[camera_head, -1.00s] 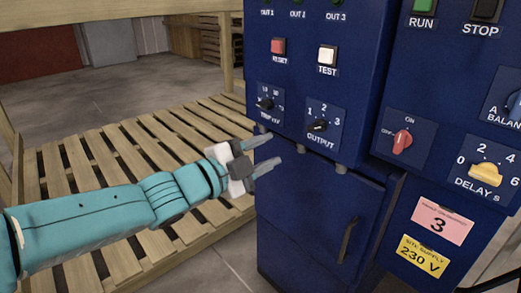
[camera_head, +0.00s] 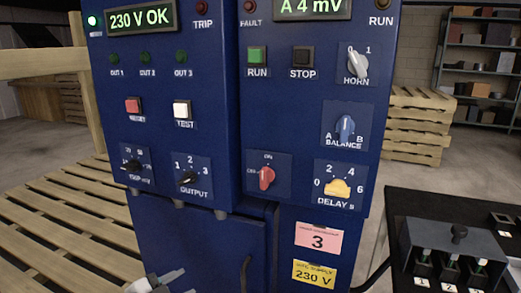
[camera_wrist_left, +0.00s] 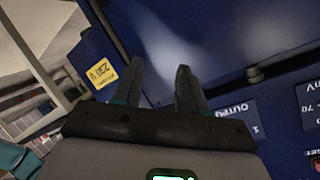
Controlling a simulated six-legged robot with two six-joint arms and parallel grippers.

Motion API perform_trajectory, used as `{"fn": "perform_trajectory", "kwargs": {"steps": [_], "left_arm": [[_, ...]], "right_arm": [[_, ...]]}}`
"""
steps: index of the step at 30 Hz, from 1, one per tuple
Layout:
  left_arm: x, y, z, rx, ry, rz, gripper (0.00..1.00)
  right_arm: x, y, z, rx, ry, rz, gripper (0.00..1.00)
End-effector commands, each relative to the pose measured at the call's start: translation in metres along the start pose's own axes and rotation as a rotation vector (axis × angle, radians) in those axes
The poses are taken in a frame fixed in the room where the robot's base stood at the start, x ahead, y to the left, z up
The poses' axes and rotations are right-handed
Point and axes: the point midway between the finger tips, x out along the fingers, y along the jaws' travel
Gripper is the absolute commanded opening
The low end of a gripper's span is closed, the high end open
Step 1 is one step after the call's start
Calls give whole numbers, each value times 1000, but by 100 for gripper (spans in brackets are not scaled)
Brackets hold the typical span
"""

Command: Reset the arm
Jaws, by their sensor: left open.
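My left gripper (camera_head: 168,280) shows at the bottom edge of the head view, low in front of the blue control cabinet (camera_head: 222,130). In the left wrist view its two fingers (camera_wrist_left: 158,82) are apart with nothing between them. They point at the blue cabinet surface (camera_wrist_left: 215,40). Most of my left arm is out of the head view. My right gripper is not in view.
The cabinet carries a red RESET button (camera_head: 133,106), a white TEST button (camera_head: 182,110), a red switch (camera_head: 267,178) and a yellow DELAY knob (camera_head: 337,187). A black table (camera_head: 425,203) with a grey box (camera_head: 450,251) stands at right. Wooden pallets (camera_head: 60,240) lie at left.

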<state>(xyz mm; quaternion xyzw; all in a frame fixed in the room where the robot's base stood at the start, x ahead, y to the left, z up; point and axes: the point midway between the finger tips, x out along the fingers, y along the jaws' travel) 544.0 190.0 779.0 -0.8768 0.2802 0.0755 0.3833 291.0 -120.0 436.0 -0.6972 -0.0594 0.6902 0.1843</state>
Motion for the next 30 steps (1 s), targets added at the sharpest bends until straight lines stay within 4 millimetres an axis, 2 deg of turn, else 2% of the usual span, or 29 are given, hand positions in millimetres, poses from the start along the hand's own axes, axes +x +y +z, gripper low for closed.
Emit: {"fn": "perform_trajectory", "kwargs": {"steps": [1,3,7,9,12,15,18,20,22,23,24,30], "left_arm": [[17,38,23,-99,-44,75,42],[32,89,51,-243,-115,161,42],[39,186,98,-526,-289,303,42],[33,234,116,-668,-396,361,42],[16,292,136,-845,-550,420,42],[-6,339,149,-1002,-707,453,42],[-33,378,158,-1158,-878,454,42],[-51,392,162,-1270,-994,416,42],[-64,395,167,-1412,-1108,322,42],[-66,389,160,-1445,-1120,304,42],[-72,376,146,-1435,-1112,310,42],[-91,340,108,-1430,-1108,312,42]], "right_arm": [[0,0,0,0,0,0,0],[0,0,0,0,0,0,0],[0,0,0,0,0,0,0],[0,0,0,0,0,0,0],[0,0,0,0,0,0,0],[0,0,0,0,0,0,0],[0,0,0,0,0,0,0],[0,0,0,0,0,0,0],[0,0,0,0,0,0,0],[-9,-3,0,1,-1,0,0],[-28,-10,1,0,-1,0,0],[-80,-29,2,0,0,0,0]]}}
